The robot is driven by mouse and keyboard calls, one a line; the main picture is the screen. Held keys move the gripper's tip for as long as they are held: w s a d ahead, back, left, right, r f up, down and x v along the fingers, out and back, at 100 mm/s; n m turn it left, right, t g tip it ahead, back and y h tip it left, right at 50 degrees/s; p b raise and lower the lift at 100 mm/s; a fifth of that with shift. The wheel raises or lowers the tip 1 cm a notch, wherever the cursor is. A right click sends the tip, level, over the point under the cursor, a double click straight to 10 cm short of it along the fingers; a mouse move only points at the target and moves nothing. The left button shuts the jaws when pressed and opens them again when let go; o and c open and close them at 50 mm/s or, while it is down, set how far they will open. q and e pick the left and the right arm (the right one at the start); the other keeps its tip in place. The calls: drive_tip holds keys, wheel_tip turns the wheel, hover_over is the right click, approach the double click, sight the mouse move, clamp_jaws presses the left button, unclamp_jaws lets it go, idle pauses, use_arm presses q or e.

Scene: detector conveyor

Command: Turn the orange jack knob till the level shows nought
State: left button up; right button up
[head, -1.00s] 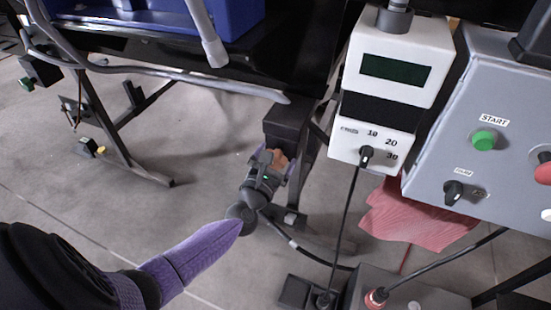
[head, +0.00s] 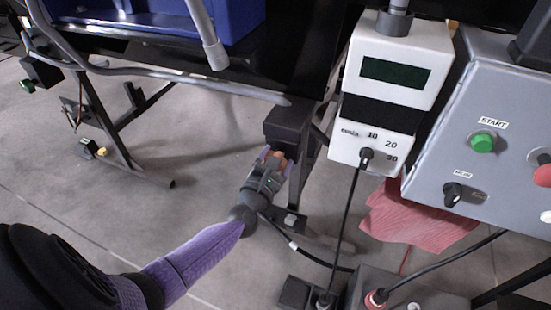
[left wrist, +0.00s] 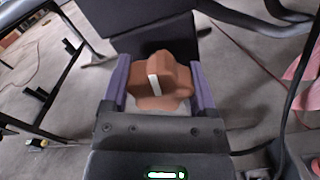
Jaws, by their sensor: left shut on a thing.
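The orange-brown jack knob (left wrist: 160,82) is lobed and has a white mark on its face. It sits at the front of a dark block (head: 287,122) on the conveyor leg. My left gripper (left wrist: 160,84) has its two purple fingers on either side of the knob and is shut on it. In the head view my left gripper (head: 277,160) reaches the knob from below, and the knob is mostly hidden by it. I cannot make out a level in either view. My right gripper is not in view.
A white box (head: 400,45) with a dark display stands to the right of the gripper, its black cable hanging down. A grey control box (head: 490,120) has a green button and a red cloth (head: 410,220) under it.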

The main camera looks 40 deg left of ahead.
use_arm(q)
drive_tip(key=m, duration=0.3)
drive_tip(key=shift+m+p, duration=0.3)
drive_tip(key=m, duration=0.3)
drive_tip(key=shift+d+f+m+p, duration=0.1)
drive_tip(key=shift+m+p, duration=0.2)
drive_tip(key=shift+p, duration=0.05)
drive_tip(key=m, duration=0.3)
drive_tip(key=shift+m+p, duration=0.3)
drive_tip(key=shift+m, duration=0.1)
drive_tip(key=m, duration=0.3)
drive_tip(key=shift+f+m+p, duration=0.1)
drive_tip(key=shift+m+p, duration=0.2)
drive_tip(key=shift+p, duration=0.05)
drive_tip(key=m, duration=0.4)
drive_tip(key=shift+f+p, duration=0.1)
drive_tip(key=shift+p, duration=0.3)
drive_tip(key=m, duration=0.5)
drive_tip(key=shift+f+p, duration=0.1)
drive_tip(key=shift+p, duration=0.2)
drive_tip(key=shift+m, duration=2.3)
